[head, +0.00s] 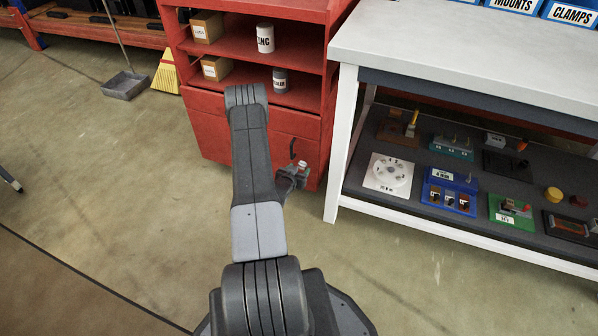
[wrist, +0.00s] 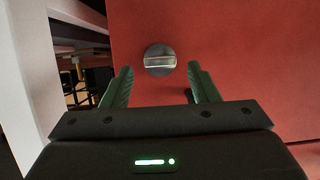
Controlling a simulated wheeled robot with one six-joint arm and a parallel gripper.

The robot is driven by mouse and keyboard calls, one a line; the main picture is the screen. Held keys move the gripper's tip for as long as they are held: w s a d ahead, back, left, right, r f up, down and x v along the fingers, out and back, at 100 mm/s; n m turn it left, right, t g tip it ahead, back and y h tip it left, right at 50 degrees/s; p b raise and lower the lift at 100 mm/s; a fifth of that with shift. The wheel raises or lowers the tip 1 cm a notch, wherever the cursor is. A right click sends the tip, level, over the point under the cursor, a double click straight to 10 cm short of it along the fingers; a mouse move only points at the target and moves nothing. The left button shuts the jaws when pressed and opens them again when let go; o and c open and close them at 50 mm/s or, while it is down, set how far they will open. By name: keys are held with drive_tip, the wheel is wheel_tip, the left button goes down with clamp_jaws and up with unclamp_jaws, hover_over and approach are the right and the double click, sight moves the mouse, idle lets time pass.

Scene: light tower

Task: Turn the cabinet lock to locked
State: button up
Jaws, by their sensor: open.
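The red cabinet (head: 302,122) stands at the back, with open shelves above and doors below. In the wrist view its red face (wrist: 240,50) fills the middle and right. The cabinet lock (wrist: 159,60) is a round grey plate with a light bar knob that lies about level. My gripper (wrist: 160,85) is open, with its green fingers on either side below the lock and nothing between them. The lock looks just beyond the fingertips; I cannot tell the gap. In the head view my gripper (head: 292,176) is small beside the cabinet's lower doors, and the lock is hidden.
A white-legged workbench (head: 470,52) stands right of the cabinet, with several parts on its lower shelf (head: 410,212). Its white leg (wrist: 33,70) is close at left in the wrist view. A dustpan (head: 125,85) and broom (head: 166,75) are at left. The floor in front is clear.

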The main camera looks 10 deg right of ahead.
drive_tip(key=shift+w+d+f, duration=0.2)
drive_tip(key=shift+w+d, duration=0.05)
drive_tip(key=shift+w, duration=0.1)
drive_tip(key=shift+c, duration=0.2)
drive_tip(key=c, duration=0.9)
drive_tip(key=shift+c, duration=0.2)
